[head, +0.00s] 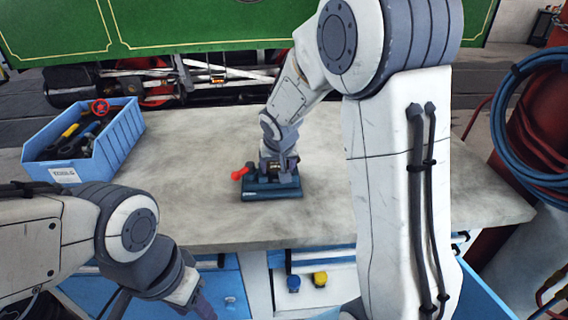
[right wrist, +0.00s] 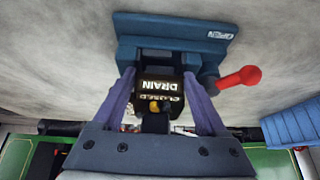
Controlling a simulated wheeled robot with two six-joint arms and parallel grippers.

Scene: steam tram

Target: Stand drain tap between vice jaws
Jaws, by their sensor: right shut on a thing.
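The blue vice (head: 272,194) stands on the workbench, with its red handle (head: 239,173) out to the left. My right gripper (head: 279,170) is directly over it. In the right wrist view, the gripper (right wrist: 158,84) is shut on the drain tap, a dark block (right wrist: 160,87) with a "DRAIN" label and a small yellow part. The tap is in line with the opening of the vice (right wrist: 170,30); whether it touches the jaws or the vice floor I cannot tell. My left gripper (head: 203,305) is low in front of the bench, partly cut off, its fingers not clearly seen.
A blue bin (head: 122,135) of tools stands at the bench's left. The pale bench top (head: 195,160) is mostly clear around the vice. Blue drawers (head: 215,285) are below. A blue hose coil (head: 500,120) hangs at the right, and a green tram panel (head: 190,25) is behind.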

